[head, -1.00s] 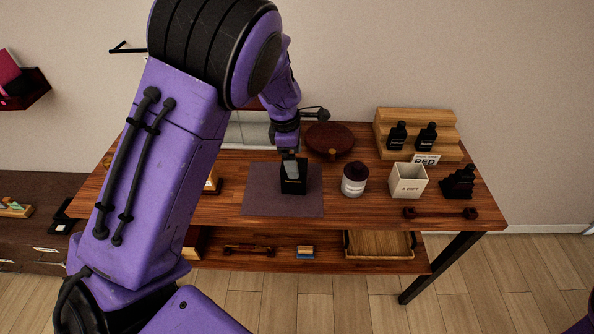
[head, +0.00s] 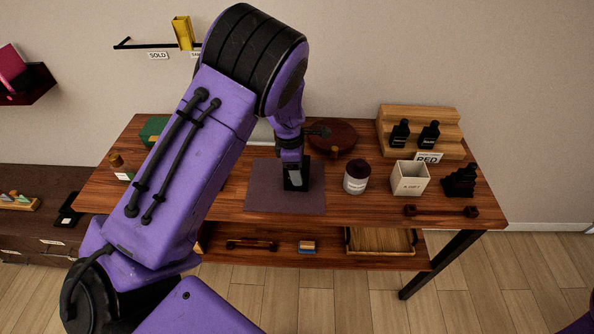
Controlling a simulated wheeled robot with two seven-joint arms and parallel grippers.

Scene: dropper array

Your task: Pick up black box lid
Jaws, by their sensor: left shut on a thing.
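The small black box (head: 303,186) stands on a dark purple-grey mat (head: 270,198) on the wooden table. My left gripper (head: 295,180) reaches down to the black box from above and is shut on its lid. The fingers and the dark lid overlap in the picture, so the lid's edges are hard to make out. I cannot tell whether the lid is apart from the box. My right gripper is out of view.
A white jar with a dark lid (head: 356,177), a cream square box (head: 410,178) and a dark stepped piece (head: 459,181) stand right of the mat. A round brown tray (head: 333,136) lies behind. A wooden riser (head: 447,139) holds black bottles. The mat's front is clear.

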